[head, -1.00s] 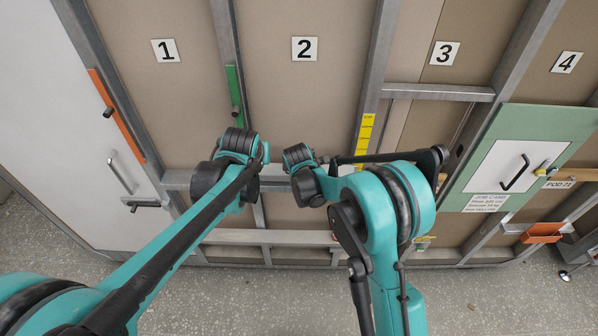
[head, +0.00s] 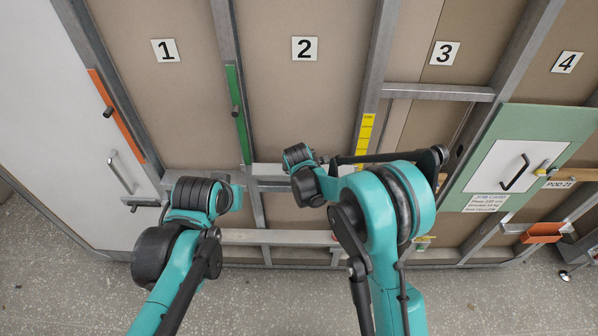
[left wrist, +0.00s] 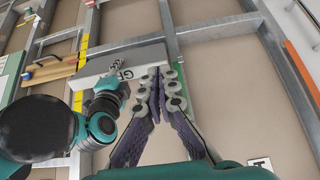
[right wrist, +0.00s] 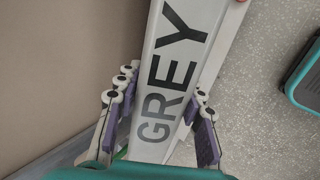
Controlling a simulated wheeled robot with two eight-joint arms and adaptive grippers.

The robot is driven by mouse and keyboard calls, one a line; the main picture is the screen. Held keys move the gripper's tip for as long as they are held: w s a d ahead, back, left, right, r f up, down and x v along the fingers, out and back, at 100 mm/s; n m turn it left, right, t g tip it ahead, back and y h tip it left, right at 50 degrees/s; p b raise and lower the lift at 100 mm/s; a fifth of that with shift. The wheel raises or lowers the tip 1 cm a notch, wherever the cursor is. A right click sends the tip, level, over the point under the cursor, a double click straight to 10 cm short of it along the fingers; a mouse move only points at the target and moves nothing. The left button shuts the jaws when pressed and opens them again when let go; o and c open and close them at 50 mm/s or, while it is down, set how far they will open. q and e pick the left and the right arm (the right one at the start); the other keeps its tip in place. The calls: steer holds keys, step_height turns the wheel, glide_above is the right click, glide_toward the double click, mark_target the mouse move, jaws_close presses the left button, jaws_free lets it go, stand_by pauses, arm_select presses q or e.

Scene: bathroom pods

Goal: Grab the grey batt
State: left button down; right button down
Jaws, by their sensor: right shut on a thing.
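The grey batt is a long pale board with GREY in black letters, filling the middle of the right wrist view (right wrist: 178,60). My right gripper (right wrist: 165,85) has a finger on each side of it and is shut on it. The left wrist view shows the batt's end (left wrist: 92,73) sticking out past my right gripper, in front of the wall frame. My left gripper (left wrist: 160,78) has its fingertips nearly together, with nothing visible between them; its tips overlap the batt's end in that view, and I cannot tell whether they touch. In the head view both sets of fingers are mostly hidden.
A metal stud frame with brown panels stands ahead. A green strip (head: 237,115), an orange strip (head: 120,120) and a yellow strip (head: 364,135) are on it. A green-edged board with a black handle (head: 515,173) is at right. Speckled floor (head: 70,270) lies clear at front left.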

arm_select(q)
steer(key=s+a+f, duration=0.1)
steer(key=s+f, duration=0.2)
steer(key=s, duration=0.6)
steer(key=shift+a, duration=0.25)
steer(key=shift+f, duration=0.1)
